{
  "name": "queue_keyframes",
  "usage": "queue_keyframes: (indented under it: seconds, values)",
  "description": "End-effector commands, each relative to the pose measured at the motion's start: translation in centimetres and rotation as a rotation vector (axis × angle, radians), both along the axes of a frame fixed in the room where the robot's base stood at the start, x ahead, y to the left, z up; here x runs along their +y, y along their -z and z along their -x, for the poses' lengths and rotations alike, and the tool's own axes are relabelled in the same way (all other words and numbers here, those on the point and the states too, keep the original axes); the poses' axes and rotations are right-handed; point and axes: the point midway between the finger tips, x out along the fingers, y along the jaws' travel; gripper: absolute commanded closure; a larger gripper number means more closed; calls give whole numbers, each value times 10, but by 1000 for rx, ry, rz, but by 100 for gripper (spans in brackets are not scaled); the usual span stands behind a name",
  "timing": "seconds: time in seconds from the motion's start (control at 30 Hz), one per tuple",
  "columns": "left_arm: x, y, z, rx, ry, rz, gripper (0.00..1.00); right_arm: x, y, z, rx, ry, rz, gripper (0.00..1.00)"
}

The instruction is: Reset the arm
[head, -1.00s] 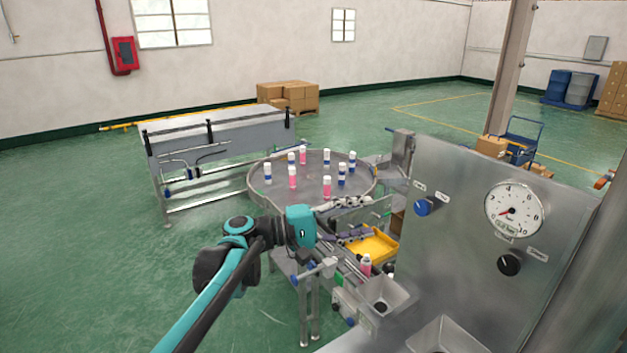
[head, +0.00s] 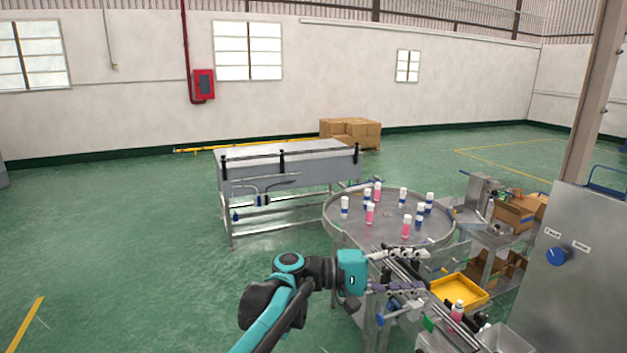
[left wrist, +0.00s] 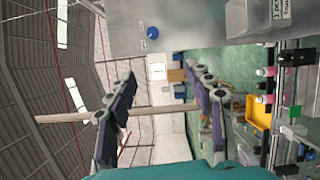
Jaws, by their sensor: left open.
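My left gripper (head: 426,271) is open and points right, over the conveyor in front of the round turntable (head: 335,222). In the left wrist view its two fingers (left wrist: 160,72) are spread wide with nothing between them. Another pink bottle (head: 457,311) stands by the conveyor, beside the yellow tray (head: 478,291). My right gripper is in neither view.
A steel machine panel with a blue knob (head: 557,256) stands at the right. A steel hopper (head: 507,340) is at the lower right. Cardboard boxes (head: 515,215) sit right of the turntable. The green floor at the left is clear.

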Motion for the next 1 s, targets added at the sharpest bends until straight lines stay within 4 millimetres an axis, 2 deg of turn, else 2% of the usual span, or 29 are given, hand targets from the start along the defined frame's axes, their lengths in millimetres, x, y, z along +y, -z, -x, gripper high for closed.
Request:
queue_keyframes:
  seconds: [0.27,0.47,0.57,0.67,0.8,1.0]
  values:
    - [24,50,18,-50,-58,-150,47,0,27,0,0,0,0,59]
    - [60,110,38,-109,-125,-330,47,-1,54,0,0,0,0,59]
    - [86,150,52,-149,-169,-450,47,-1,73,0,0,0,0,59]
    - [123,203,72,-202,-219,-604,47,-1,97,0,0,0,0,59]
    - [191,289,105,-293,-294,-863,47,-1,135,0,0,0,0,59]
    - [290,396,153,-422,-367,-1226,47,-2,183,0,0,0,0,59]
